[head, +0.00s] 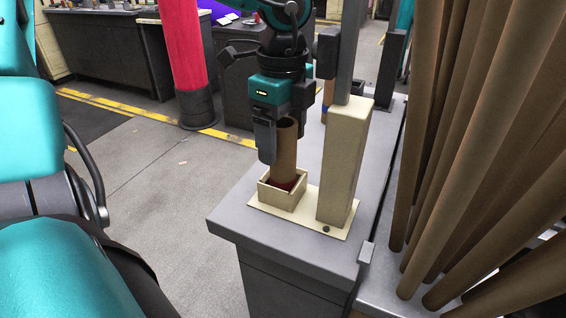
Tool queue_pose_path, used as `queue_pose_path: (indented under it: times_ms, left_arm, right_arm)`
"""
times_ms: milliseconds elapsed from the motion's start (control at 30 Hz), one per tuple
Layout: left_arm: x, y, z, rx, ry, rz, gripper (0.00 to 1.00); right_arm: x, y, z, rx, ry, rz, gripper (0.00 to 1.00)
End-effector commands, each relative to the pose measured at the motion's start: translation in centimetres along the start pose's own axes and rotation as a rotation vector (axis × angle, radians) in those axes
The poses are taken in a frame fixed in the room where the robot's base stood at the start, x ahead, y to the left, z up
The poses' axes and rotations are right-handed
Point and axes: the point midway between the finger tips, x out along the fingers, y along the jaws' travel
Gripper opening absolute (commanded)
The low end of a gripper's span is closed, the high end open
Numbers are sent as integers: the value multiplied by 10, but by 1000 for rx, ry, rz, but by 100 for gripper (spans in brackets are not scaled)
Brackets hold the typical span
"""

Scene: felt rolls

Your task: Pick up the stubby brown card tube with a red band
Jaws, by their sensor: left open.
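The stubby brown card tube (284,155) stands nearly upright in a small square cream holder (283,199) on the grey bench. Dark red shows at its lower end, inside the holder. My left gripper (283,146) points down at the tube, with one finger in front and to its left and the other behind, partly hidden. The jaws are open around the tube's upper part; whether a finger touches it I cannot tell. My right gripper is not in view.
A cream block (343,165) with a grey post stands just right of the holder. Another brown tube with a blue band (325,107) is partly hidden behind. Tall brown tubes (480,150) lean at the right. A red roll (184,45) stands on the floor behind.

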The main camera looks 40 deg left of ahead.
Motion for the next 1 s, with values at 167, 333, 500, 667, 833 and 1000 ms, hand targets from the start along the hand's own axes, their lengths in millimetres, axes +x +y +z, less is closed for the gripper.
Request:
queue_pose_path:
  times_ms: [167,333,500,667,833,1000]
  left_arm:
    - [11,0,0,0,1,-1,78]
    - [10,0,0,0,1,-1,78]
    - [10,0,0,0,1,-1,62]
    - [10,0,0,0,1,-1,47]
    - [10,0,0,0,1,-1,30]
    - [10,0,0,0,1,-1,14]
  right_arm:
    - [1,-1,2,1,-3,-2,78]
    - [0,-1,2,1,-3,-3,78]
    - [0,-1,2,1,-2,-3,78]
    - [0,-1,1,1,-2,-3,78]
    - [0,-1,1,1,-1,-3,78]
    - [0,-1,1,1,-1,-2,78]
